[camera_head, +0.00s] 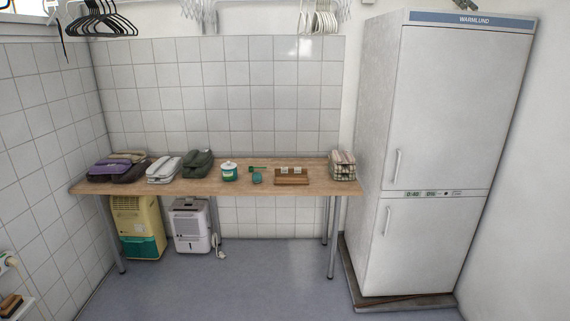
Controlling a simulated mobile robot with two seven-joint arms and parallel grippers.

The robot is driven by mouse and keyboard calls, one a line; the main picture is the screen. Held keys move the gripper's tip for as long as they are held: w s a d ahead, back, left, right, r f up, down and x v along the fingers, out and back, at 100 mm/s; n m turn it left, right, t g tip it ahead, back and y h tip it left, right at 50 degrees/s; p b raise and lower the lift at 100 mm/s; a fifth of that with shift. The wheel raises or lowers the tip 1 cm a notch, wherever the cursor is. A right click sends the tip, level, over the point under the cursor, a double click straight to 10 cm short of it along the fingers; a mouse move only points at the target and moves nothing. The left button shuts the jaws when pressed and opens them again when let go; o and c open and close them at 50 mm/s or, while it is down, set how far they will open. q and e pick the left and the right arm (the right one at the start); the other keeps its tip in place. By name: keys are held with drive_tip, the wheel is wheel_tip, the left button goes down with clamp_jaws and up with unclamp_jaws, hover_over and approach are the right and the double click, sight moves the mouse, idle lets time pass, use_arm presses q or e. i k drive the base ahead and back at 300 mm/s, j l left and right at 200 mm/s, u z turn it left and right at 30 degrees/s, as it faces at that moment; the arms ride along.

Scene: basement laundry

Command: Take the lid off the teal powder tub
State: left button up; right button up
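The teal powder tub (229,174) stands upright on the wooden table against the back tiled wall. It has a pale label band and a white lid (229,165) sitting on top. The tub is far from me across the room. Neither of my grippers is in view.
The wooden table (215,187) also holds folded clothes (118,168), a green scoop-like item (257,169), a small teal item (257,178), a wooden tray (291,181) and a basket (342,166). A tall white fridge (450,120) stands at right. The floor (220,285) ahead is clear.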

sight(229, 165)
drive_tip(key=i, duration=2.85)
drive_tip(key=i+u, duration=0.15)
drive_tip(key=i, duration=0.5)
drive_tip(key=u, duration=0.15)
